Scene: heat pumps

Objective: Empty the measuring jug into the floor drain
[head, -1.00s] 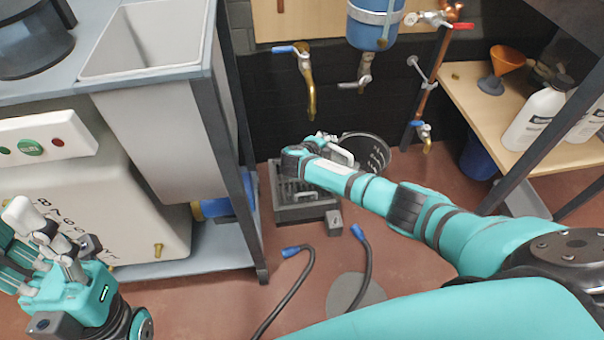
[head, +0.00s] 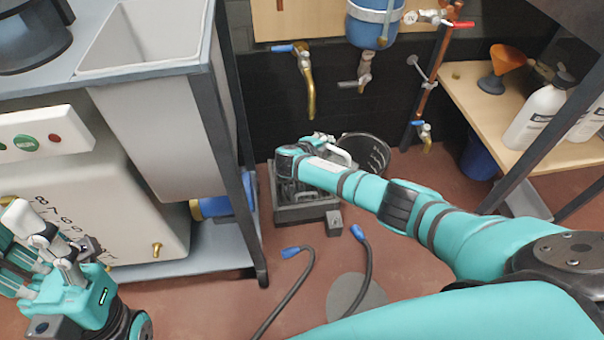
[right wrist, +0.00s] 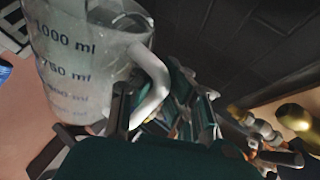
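The measuring jug (head: 371,151) is clear, with dark volume marks and a pale handle. In the head view it is behind the drain's right side, partly hidden by my right arm. In the right wrist view the jug (right wrist: 85,65) fills the upper left, and its handle passes between the fingers. My right gripper (head: 325,142) is shut on that handle. I cannot tell how much liquid is inside. The floor drain (head: 300,214) is a grey grated box, its grate partly covered by my right arm. My left gripper (head: 40,245) is empty at the lower left, its fingers apart.
Two black hoses with blue ends (head: 293,277) lie in front of the drain near a round grey floor cover (head: 352,296). A brass tap (head: 308,85) hangs above the drain. The sink bench (head: 212,95) stands left and a wooden shelf (head: 470,92) right.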

